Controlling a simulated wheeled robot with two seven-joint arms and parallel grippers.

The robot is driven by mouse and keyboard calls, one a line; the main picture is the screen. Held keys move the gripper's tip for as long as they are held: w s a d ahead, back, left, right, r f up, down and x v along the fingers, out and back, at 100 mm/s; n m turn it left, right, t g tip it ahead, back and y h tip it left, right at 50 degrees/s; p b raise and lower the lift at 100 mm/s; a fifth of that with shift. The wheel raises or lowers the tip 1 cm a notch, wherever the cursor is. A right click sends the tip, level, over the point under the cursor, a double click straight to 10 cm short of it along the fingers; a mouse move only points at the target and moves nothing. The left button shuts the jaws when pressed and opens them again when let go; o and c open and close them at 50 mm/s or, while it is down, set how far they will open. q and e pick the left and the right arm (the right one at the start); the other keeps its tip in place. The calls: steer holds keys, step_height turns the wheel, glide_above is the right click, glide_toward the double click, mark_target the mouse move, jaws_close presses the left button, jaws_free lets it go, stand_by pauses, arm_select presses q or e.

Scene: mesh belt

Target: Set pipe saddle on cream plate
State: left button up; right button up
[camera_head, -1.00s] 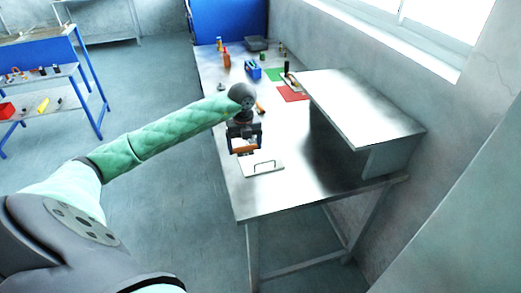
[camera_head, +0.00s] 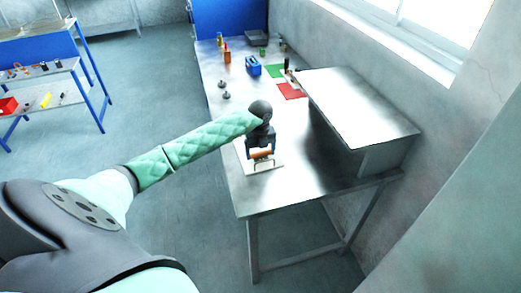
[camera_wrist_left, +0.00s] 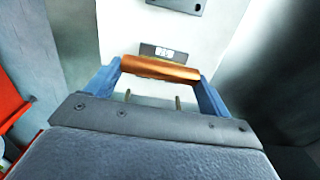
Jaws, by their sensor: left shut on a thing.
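The pipe saddle (camera_head: 262,153) is a copper-orange curved piece. My left gripper (camera_head: 261,149) is shut on it, and the wrist view shows it spanning the two blue fingers (camera_wrist_left: 160,74). The cream plate (camera_head: 247,160) lies on the bench below the gripper, with a thin dark wire-like bracket (camera_head: 264,164) standing on its near part. In the wrist view the saddle (camera_wrist_left: 160,68) is over the pale plate (camera_wrist_left: 140,28), and two thin upright pins show behind it. I cannot tell whether the saddle touches the plate. My right gripper is not in view.
A raised metal shelf (camera_head: 360,110) stands right of the plate. Farther back are a red mat (camera_head: 291,91), a green mat (camera_head: 275,71), a blue block (camera_head: 253,67), an orange bottle (camera_head: 227,54) and two small grey parts (camera_head: 225,95). The near bench top is clear.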

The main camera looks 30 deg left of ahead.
arm_select(q)
steer(key=shift+f, duration=0.25)
steer(key=o, duration=1)
steer(key=shift+f, duration=0.1)
steer(key=shift+o, duration=0.2)
